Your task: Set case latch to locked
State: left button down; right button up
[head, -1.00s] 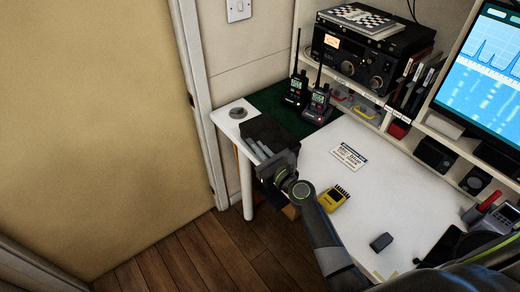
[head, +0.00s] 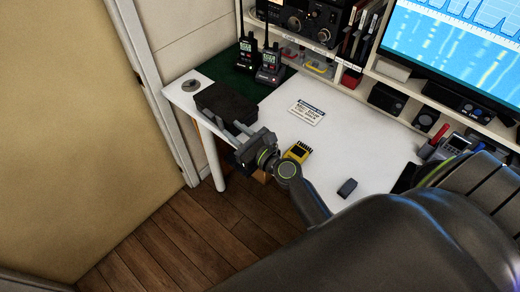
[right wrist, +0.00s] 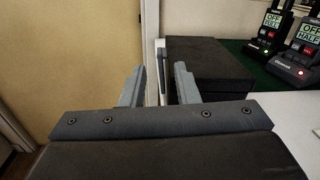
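The black case (head: 228,103) lies on the white desk near its left end. It also shows in the right wrist view (right wrist: 208,60), beyond the right finger. A narrow grey upright piece (right wrist: 162,68) on a white strip stands at the case's left side; it may be the latch, but I cannot read its setting. My right gripper (head: 232,132) is at the desk's front edge, close to the case. In the right wrist view my right gripper (right wrist: 160,72) is open, with the grey piece seen between its fingertips; contact cannot be told. My left gripper is not in view.
Two handheld radios (head: 257,62) stand on a green mat (head: 225,70) behind the case. A yellow device (head: 298,151), a white label card (head: 306,112) and a small dark block (head: 347,187) lie on the desk. Shelves and a monitor (head: 450,50) are at the right.

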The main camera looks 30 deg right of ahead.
jog(key=b+v, duration=0.1)
jog(key=v, duration=0.9)
jog(key=shift+b, duration=0.3)
